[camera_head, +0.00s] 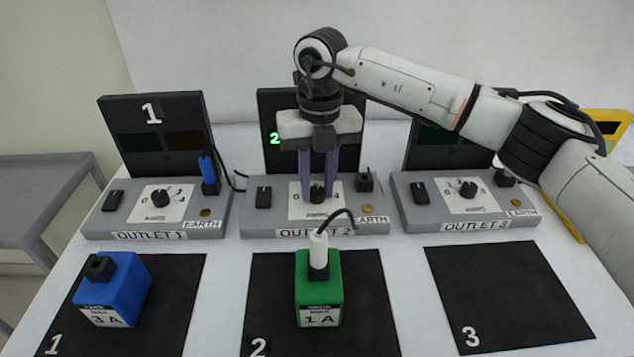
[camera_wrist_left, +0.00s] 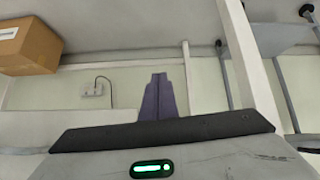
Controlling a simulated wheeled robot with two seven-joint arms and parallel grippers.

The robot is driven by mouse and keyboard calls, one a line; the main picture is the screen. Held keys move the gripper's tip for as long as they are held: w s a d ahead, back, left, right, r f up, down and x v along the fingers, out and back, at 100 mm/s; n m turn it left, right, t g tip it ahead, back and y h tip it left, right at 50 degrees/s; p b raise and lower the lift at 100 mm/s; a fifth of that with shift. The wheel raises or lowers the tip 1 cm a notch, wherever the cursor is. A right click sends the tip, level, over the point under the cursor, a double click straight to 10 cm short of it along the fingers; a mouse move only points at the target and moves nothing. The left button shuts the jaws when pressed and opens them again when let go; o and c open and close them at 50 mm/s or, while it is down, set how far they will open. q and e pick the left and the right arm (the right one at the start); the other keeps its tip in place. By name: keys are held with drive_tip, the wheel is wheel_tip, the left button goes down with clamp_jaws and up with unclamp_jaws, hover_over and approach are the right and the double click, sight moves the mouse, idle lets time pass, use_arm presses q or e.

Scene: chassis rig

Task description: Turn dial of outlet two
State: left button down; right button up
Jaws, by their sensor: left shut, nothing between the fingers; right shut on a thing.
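The outlet two unit (camera_head: 252,222) is a grey box in the middle of the table, with a dark display panel (camera_head: 274,110) behind it showing a green 2. Its black dial (camera_head: 317,192) sits on a white scale plate. My right gripper (camera_head: 318,194) comes down from above, and its purple fingers are shut on the dial, one on each side. The gripper covers part of the panel and the scale, so the dial's setting cannot be read. My left gripper (camera_wrist_left: 158,80) shows only in the left wrist view, shut and empty, away from the outlets.
Outlet 1 (camera_head: 100,222) with a blue plug (camera_head: 206,167) stands left; outlet 3 (camera_head: 410,212) stands right, partly behind my right arm. In front are a blue 3 A block (camera_head: 130,285) and a green 1 A block (camera_head: 330,285) with a white plug (camera_head: 318,250). Mat 3 (camera_head: 510,300) is empty.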

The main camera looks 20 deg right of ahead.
sight(317, 189)
drive_tip(key=n, duration=1.2)
drive_tip(key=shift+w+n, duration=0.1)
drive_tip(key=shift+n, duration=0.3)
idle(0.3)
drive_tip(key=o, duration=1)
drive_tip(key=shift+o, duration=0.2)
wheel_tip(317, 189, up, 10)
drive_tip(key=shift+r, duration=0.2)
